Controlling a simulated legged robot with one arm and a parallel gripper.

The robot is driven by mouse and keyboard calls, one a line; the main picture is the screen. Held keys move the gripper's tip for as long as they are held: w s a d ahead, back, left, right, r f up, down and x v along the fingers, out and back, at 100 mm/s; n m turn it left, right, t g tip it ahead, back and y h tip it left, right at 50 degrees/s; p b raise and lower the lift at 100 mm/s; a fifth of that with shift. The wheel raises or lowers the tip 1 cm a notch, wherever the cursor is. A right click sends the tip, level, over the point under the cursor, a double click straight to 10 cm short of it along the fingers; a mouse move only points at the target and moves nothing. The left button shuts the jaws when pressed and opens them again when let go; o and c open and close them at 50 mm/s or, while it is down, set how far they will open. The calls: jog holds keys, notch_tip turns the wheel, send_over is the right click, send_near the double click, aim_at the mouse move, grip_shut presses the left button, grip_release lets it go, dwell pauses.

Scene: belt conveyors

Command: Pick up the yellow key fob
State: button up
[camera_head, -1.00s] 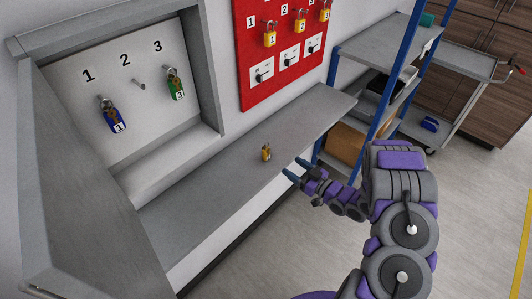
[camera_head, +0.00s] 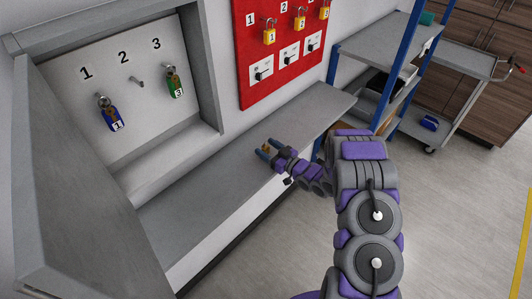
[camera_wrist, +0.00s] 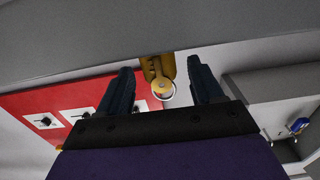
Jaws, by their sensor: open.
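The yellow key fob (camera_wrist: 152,70) with its metal ring shows in the wrist view between the two dark fingers of my gripper (camera_wrist: 160,66). There are visible gaps to both fingers, so it does not look clamped. In the head view my gripper (camera_head: 267,147) is over the grey shelf with its fingers spread. A small yellowish part of the fob (camera_head: 265,149) shows between the fingertips; the rest is hidden by the gripper. The fob is at the shelf surface (camera_head: 215,178).
A cabinet with numbered hooks holds a blue fob (camera_head: 112,118) and a green fob (camera_head: 175,86); hook 2 (camera_head: 136,82) is empty. A red board (camera_head: 277,68) with yellow padlocks hangs above the shelf. A blue-posted rack (camera_head: 375,50) stands right. The shelf left of my gripper is clear.

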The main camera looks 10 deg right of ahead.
jog(key=shift+w+a, duration=0.4)
jog(key=shift+w, duration=0.05)
jog(key=c, duration=1.1)
jog(key=shift+o, duration=0.2)
jog(key=shift+r, duration=0.15)
